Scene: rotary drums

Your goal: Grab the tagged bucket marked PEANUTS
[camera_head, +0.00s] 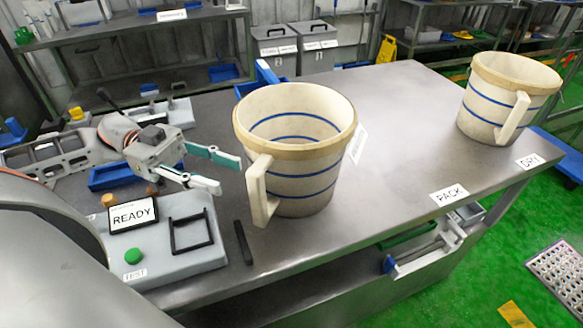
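A cream bucket (300,160) with blue bands and a tan rim stands upright on the metal table, near the middle. Its handle faces the front left. A white tag (357,144) hangs on its right side, edge-on, and I cannot read its text. A second similar bucket (495,95) stands at the table's right end, with no tag visible. My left gripper (229,173) comes from the left, its two fingers spread and empty. Its tips point at the middle bucket and are just left of it, apparently apart. My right gripper is out of view.
A grey control box (165,250) with a READY display (133,214) and green button lies left of the bucket. Blue trays (110,177) lie behind it. Table labels read PACK (449,195) and DRY (530,161). The tabletop between the buckets is clear.

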